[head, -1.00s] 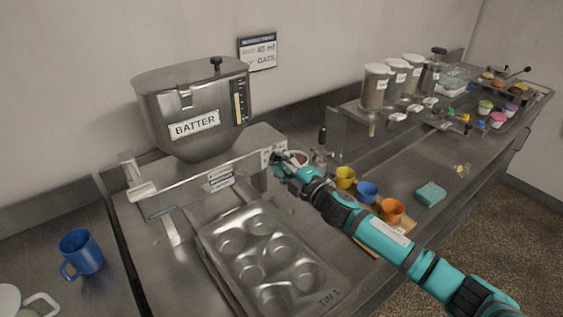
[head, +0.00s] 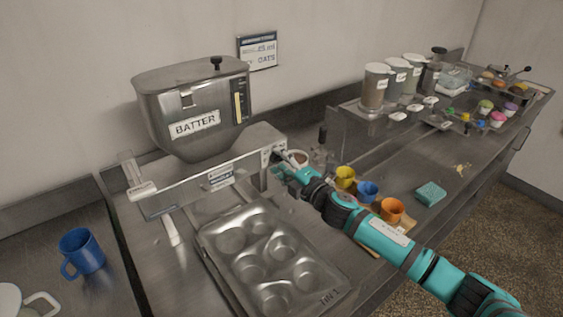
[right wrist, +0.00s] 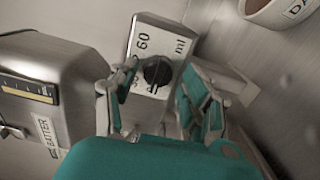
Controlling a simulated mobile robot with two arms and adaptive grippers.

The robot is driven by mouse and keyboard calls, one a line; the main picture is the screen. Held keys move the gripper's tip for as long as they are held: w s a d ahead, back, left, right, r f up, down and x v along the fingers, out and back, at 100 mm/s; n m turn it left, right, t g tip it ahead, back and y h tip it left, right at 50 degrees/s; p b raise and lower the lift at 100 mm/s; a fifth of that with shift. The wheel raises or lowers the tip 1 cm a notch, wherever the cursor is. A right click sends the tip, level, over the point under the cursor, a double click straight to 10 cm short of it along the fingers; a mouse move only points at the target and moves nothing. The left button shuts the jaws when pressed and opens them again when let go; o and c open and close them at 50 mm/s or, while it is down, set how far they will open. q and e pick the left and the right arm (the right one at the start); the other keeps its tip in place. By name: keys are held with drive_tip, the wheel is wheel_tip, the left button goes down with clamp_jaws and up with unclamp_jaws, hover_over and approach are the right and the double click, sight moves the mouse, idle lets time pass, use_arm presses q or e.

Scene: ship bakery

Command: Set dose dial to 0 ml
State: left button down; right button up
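The dose dial (right wrist: 157,71) is a round black knob on a pale plate marked "60" and "ml" in the right wrist view. Its pointer setting is too small to read surely. In the head view the dial plate (head: 267,155) is at the right end of the batter dispenser (head: 190,110). My right gripper (head: 281,164) is close to that plate. In the right wrist view its fingers are spread, one on each side of the knob, with gaps showing; contact cannot be told. My left gripper is not in view.
A muffin tin (head: 212,262) lies in front of the dispenser. Yellow (head: 345,177), blue (head: 367,192) and orange (head: 391,209) cups stand beneath my right arm. A bowl (head: 299,158) is just beyond the gripper. A blue mug (head: 82,250) stands at left.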

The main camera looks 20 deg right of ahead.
drive_tip(key=shift+o, duration=0.3)
drive_tip(key=shift+d+r, duration=0.1)
drive_tip(key=v, duration=1.2)
